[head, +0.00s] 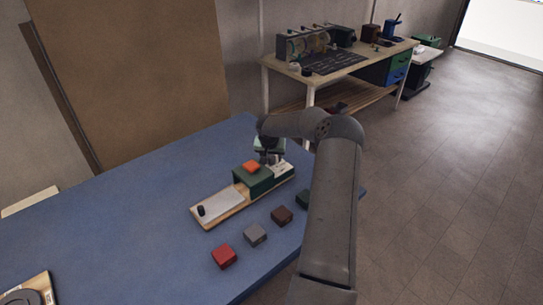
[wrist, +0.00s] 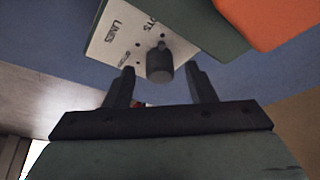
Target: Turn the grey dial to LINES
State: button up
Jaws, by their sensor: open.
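The grey dial (wrist: 160,64) is a short dark grey knob on a pale panel (wrist: 103,42) in the wrist view. LINES is printed on the panel to the left of the knob, and a word partly cut off, ending in "TS", is above it. My gripper (wrist: 161,75) is open, with one finger on each side of the knob and gaps between. In the head view my gripper (head: 268,155) is over the right end of the green device (head: 262,185), where the white panel (head: 284,169) shows. The knob is hidden there.
An orange block (head: 251,167) sits on the green device. A wooden board with a metal plate (head: 222,207) and black knob (head: 201,211) extends left. Red (head: 224,256), grey (head: 255,235) and brown (head: 282,215) blocks lie in front.

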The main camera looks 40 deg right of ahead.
jog(key=shift+w+d+f, duration=0.15)
jog(key=shift+d+f, duration=0.05)
jog(key=shift+f, duration=0.35)
jog(key=c, duration=1)
jog(key=shift+o, duration=0.2)
